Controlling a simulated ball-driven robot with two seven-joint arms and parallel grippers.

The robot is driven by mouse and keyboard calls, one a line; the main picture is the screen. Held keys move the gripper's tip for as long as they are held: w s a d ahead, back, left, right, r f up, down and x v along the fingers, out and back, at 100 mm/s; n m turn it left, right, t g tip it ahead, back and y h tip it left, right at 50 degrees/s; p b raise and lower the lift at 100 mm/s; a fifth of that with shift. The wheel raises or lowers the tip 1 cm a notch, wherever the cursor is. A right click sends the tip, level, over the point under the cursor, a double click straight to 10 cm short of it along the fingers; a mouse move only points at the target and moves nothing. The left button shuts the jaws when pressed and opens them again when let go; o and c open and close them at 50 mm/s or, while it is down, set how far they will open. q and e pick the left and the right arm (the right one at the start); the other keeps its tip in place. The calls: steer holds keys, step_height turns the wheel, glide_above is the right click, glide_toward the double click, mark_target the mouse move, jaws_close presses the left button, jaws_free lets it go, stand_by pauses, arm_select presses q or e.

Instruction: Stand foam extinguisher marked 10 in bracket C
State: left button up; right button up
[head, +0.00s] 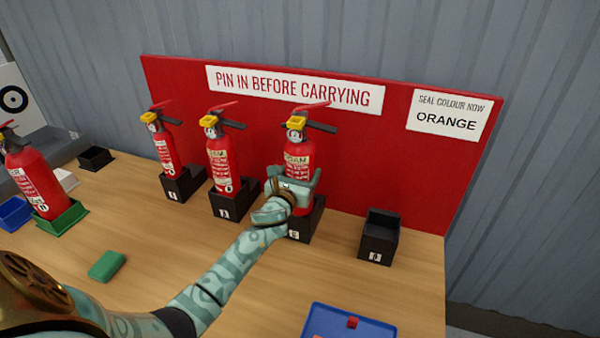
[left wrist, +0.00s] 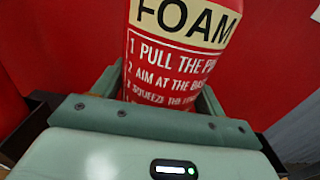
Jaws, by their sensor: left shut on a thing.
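A red foam extinguisher (head: 298,158) with a yellow collar and black handle stands upright at the third black bracket (head: 306,228) from the left. The bracket's small label is too blurred to read surely. My left gripper (head: 291,188) is shut around the extinguisher's lower body. In the left wrist view the extinguisher (left wrist: 180,50) shows FOAM and printed instructions between the green jaws. Its base is hidden by the gripper and bracket front, so I cannot tell whether it rests on the bracket floor. Its number is not visible. My right gripper is not in view.
Two extinguishers (head: 165,145) (head: 222,155) stand in the brackets to the left. The rightmost bracket (head: 379,240) is empty. Another extinguisher (head: 33,178) stands in a green holder (head: 62,220). A green block (head: 107,265) and a blue tray (head: 330,320) lie nearer. A red board (head: 400,160) rises behind.

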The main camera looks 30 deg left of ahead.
arm_select(q)
steer(key=shift+w+f+b, duration=0.1)
steer(key=shift+f+b, duration=0.75)
steer(key=shift+b, duration=0.1)
stand_by(0.5)
steer(key=shift+f+b, duration=0.3)
steer(key=shift+f, duration=0.1)
stand_by(0.3)
steer(key=o, duration=1.5)
steer(key=shift+o, duration=0.2)
steer(key=shift+s+f, duration=0.2)
steer(key=shift+f, duration=0.25)
steer(key=p+v, duration=0.1)
steer(key=v, duration=1.5)
steer(key=shift+d+r+p, duration=0.2)
steer(key=shift+r+p, duration=0.1)
steer(key=shift+r, duration=0.05)
steer(key=shift+s, duration=0.1)
